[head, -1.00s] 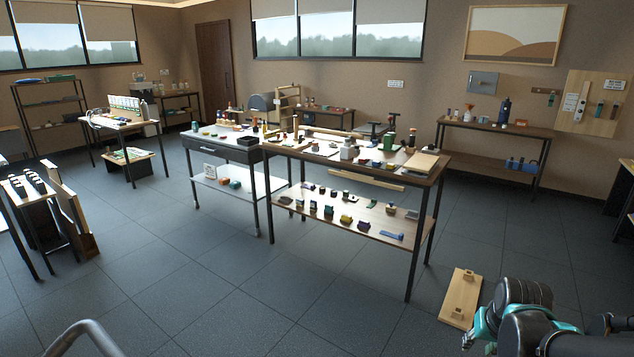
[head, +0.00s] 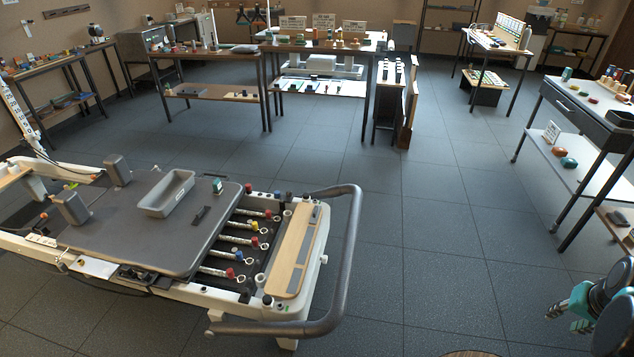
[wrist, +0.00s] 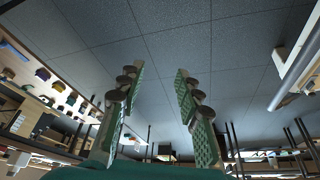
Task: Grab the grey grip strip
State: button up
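In the head view a small dark grey strip (head: 201,215) lies on the grey carriage top (head: 120,235), right of a grey open tray (head: 168,193). Narrow grey strips (head: 297,280) also lie on the wooden end board (head: 290,250) of the reformer. I cannot tell for sure which is the grip strip. My gripper (head: 568,312) is at the lower right of the head view, far from all of these.
A dark curved rail (head: 350,250) surrounds the reformer's near end. Coloured-end springs (head: 245,242) lie between carriage and end board. A table with a drawer (head: 580,110) stands at the right. Open floor (head: 430,260) lies between reformer and table.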

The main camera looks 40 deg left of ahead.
aim_at(316, 209)
jog(key=i+u, duration=0.25)
jog(key=u, duration=0.15)
jog(key=i+l+u, duration=0.2)
jog(key=u, duration=0.25)
jog(key=i+l+u, duration=0.2)
jog(key=u, duration=0.2)
jog(key=i+l+u, duration=0.15)
jog(key=u, duration=0.25)
jog(key=i+l+u, duration=0.1)
jog(key=l+u, duration=0.3)
jog(key=i+l+u, duration=0.2)
jog(key=l, duration=0.15)
jog(key=l+u, duration=0.25)
jog(key=l, duration=0.15)
jog(key=i+l+u, duration=0.2)
jog(key=l, duration=0.2)
jog(key=k, duration=0.1)
